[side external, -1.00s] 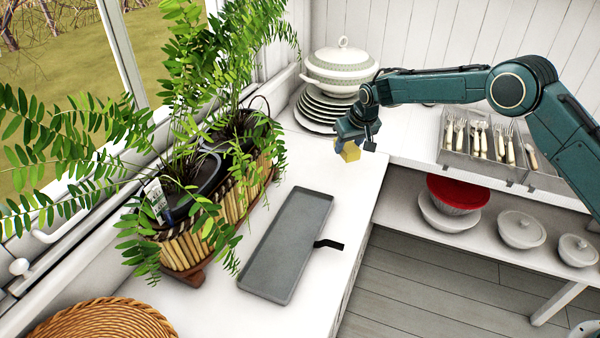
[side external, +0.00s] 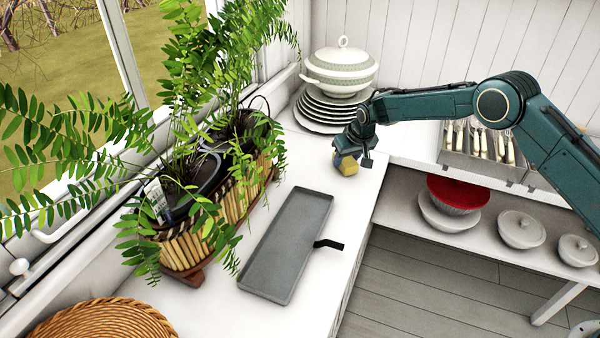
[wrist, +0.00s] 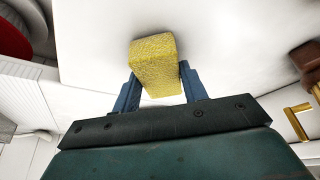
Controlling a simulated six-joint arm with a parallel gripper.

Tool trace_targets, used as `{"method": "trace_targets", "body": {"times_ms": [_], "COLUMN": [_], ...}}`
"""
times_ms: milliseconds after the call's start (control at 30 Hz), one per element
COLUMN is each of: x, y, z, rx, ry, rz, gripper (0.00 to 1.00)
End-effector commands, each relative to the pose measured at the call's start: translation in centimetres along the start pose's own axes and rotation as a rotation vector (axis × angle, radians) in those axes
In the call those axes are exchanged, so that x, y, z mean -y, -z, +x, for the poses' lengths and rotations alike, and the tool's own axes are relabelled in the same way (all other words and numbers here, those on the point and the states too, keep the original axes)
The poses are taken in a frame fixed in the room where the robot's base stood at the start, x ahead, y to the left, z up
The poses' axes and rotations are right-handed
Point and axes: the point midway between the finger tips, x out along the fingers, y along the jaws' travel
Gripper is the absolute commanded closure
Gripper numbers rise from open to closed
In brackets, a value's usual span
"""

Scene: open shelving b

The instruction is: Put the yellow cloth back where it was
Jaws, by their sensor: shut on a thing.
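The yellow cloth (side external: 346,166) looks like a small folded block. My gripper (side external: 349,158) is shut on it, low over the white counter between the plate stack and the grey tray. In the wrist view the cloth (wrist: 156,65) sits between the two blue fingers of my gripper (wrist: 158,88), with white surface behind it. I cannot tell whether the cloth touches the counter.
The grey tray (side external: 288,245) with a black strip (side external: 328,244) lies nearer on the white counter (side external: 345,205). Stacked plates (side external: 325,112) and a lidded tureen (side external: 341,70) stand behind. A basket planter (side external: 215,215) is at left, a cutlery holder (side external: 470,158) at right.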

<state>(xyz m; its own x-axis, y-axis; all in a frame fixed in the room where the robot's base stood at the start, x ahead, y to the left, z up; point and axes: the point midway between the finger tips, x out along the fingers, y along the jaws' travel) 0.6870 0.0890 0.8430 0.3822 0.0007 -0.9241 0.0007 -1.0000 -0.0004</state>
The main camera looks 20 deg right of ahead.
Motion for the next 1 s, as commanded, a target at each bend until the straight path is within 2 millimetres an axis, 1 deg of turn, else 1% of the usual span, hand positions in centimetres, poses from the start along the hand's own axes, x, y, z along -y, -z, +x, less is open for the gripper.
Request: {"method": "trace_targets", "body": {"times_ms": [200,233,300,333,600,767,867,1000], "x": [0.0,0.0,0.0,0.0,0.0,0.0,0.0,0.0], "y": [-0.1,-0.1,-0.1,-0.1,-0.1,0.0,0.1,0.1], "z": [0.3,0.2,0.2,0.2,0.2,-0.1,-0.6,-1.8], "rx": [0.000,0.000,0.000,0.000,0.000,0.000,0.000,0.000], "ry": [0.000,0.000,0.000,0.000,0.000,0.000,0.000,0.000], "rz": [0.000,0.000,0.000,0.000,0.000,0.000,0.000,0.000], "gripper": [0.94,0.51,0.38,0.35,0.35,0.35,0.35,0.35]}}
